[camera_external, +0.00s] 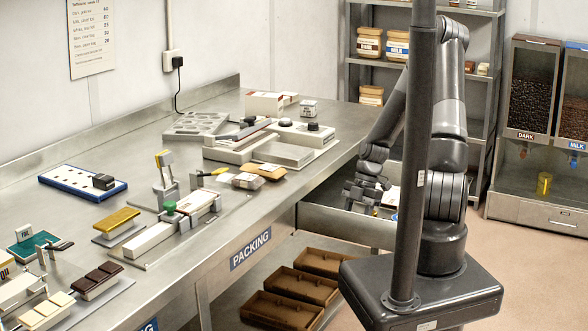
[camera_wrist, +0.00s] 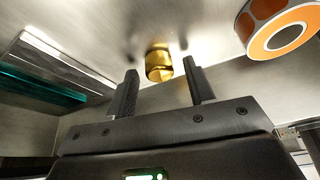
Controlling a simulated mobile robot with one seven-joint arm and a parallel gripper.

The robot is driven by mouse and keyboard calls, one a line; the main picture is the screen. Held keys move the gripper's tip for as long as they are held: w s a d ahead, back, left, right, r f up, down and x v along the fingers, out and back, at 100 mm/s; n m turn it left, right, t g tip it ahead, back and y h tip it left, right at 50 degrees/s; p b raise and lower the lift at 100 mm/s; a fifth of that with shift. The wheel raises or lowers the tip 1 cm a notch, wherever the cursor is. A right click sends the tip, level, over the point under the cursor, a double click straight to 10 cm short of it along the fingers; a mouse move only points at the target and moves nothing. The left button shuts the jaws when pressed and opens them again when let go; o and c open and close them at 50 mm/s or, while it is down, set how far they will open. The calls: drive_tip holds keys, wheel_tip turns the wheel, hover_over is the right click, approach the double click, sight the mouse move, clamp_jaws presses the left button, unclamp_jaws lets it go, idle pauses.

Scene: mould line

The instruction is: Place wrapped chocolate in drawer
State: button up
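A small gold-wrapped piece (camera_wrist: 158,66), which looks like the wrapped chocolate, lies on a bare metal surface in the wrist view. My gripper (camera_wrist: 160,74) is open, its two fingers apart on either side of the line to the piece. The piece appears just beyond the fingertips, with no visible contact. In the external view my gripper (camera_external: 367,190) is low over the open drawer (camera_external: 340,222) under the packing end of the bench. The gold piece cannot be made out there; my arm covers part of the drawer.
An orange label roll (camera_wrist: 276,27) lies right of the gold piece. A grey, teal-edged item (camera_wrist: 55,68) is at left. On the bench (camera_external: 262,215) stand a gold bar (camera_external: 116,221), a chocolate bar (camera_external: 97,280) and packing tools. Brown crates (camera_external: 283,309) lie below.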

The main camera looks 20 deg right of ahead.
drive_tip(key=v, duration=1.1)
drive_tip(key=s+d+r+m+t+h, duration=0.1)
drive_tip(key=s+r+m+t, duration=0.3)
drive_tip(key=r+m, duration=0.8)
drive_tip(key=s+d+r+m+t+h, duration=0.2)
drive_tip(key=s+r+m+t, duration=0.2)
drive_tip(key=s+r+m, duration=0.4)
wheel_tip(320, 180, up, 4)
drive_tip(key=m, duration=0.4)
drive_tip(key=shift+h, duration=0.4)
drive_tip(key=shift+o, duration=0.2)
drive_tip(key=shift+d+f, duration=0.1)
drive_tip(key=shift+f, duration=0.05)
